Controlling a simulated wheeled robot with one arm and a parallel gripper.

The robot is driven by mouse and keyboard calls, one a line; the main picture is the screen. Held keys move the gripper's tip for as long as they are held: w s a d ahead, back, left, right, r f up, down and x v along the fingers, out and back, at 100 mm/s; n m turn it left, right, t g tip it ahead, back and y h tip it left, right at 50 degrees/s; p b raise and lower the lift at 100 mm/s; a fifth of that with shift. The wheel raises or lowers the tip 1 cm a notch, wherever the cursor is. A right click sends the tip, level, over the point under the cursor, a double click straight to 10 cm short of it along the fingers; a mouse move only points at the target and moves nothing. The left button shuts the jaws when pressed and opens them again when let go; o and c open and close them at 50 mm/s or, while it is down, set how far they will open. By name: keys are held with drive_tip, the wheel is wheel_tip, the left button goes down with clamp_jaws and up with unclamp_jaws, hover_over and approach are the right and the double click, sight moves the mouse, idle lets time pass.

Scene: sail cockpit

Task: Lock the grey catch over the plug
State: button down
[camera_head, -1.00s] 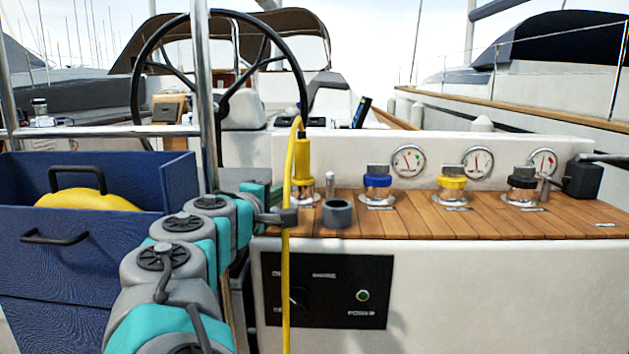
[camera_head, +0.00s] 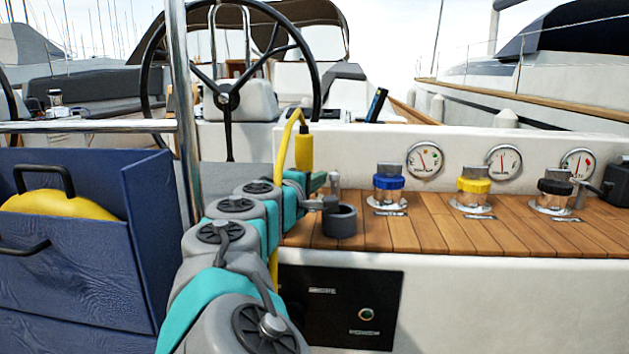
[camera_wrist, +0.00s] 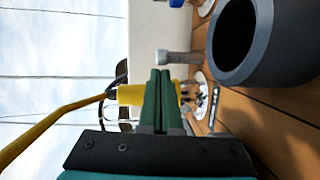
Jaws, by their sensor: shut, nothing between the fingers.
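The yellow plug (camera_head: 304,152) stands upright at the left end of the teak ledge, its yellow cable arching from the top. It also shows behind my fingers in the wrist view (camera_wrist: 131,95). A short grey post with a wider head (camera_head: 334,185), apparently the catch, stands beside the plug; the wrist view shows it upright-looking and apart from my fingers (camera_wrist: 178,57). Whether it touches the plug is unclear. My gripper (camera_head: 319,181) is shut and empty, its green fingers (camera_wrist: 158,100) in front of the plug and near the post. The plug's lower end is partly hidden.
A dark grey open cup (camera_head: 340,221) stands on the ledge close to my gripper. Blue (camera_head: 388,183), yellow (camera_head: 474,186) and black (camera_head: 555,187) capped sockets stand to the right. A metal rail post (camera_head: 180,100) and a blue bin (camera_head: 85,230) flank my arm on the left.

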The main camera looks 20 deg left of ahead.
drive_tip(key=shift+d, duration=0.25)
idle(0.3)
drive_tip(key=shift+d+n+y, duration=0.2)
drive_tip(key=shift+n+y, duration=0.1)
drive_tip(key=shift+y, duration=0.2)
